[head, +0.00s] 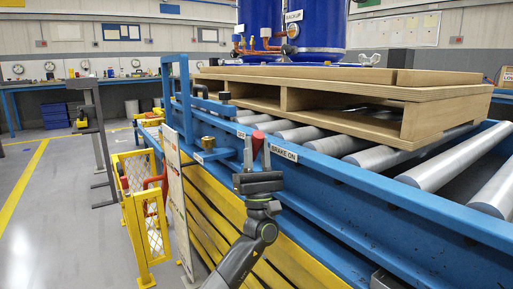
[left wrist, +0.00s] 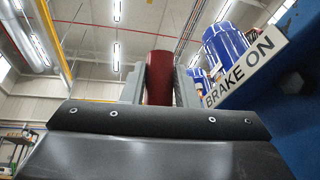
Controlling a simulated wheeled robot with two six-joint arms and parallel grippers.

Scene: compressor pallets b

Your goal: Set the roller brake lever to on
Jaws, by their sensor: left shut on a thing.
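The roller brake lever has a red handle (head: 258,142) and stands nearly upright at the side of the blue conveyor frame, just left of the BRAKE ON label (head: 283,152). My left gripper (head: 256,160) is shut on the handle, with its fingers on either side and the red top sticking out above. In the left wrist view the dark red handle (left wrist: 160,78) stands between the two grey fingers, and the BRAKE ON label (left wrist: 243,65) is to its right. The lever's lower part is hidden behind the gripper. My right gripper is not in view.
A wooden pallet (head: 410,118) carrying blue tanks (head: 322,25) rests on the grey rollers (head: 445,172). The blue conveyor rail (head: 375,190) runs beside the gripper. A yellow gate (head: 143,220) and a white panel stand to the left. The floor farther left is mostly clear.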

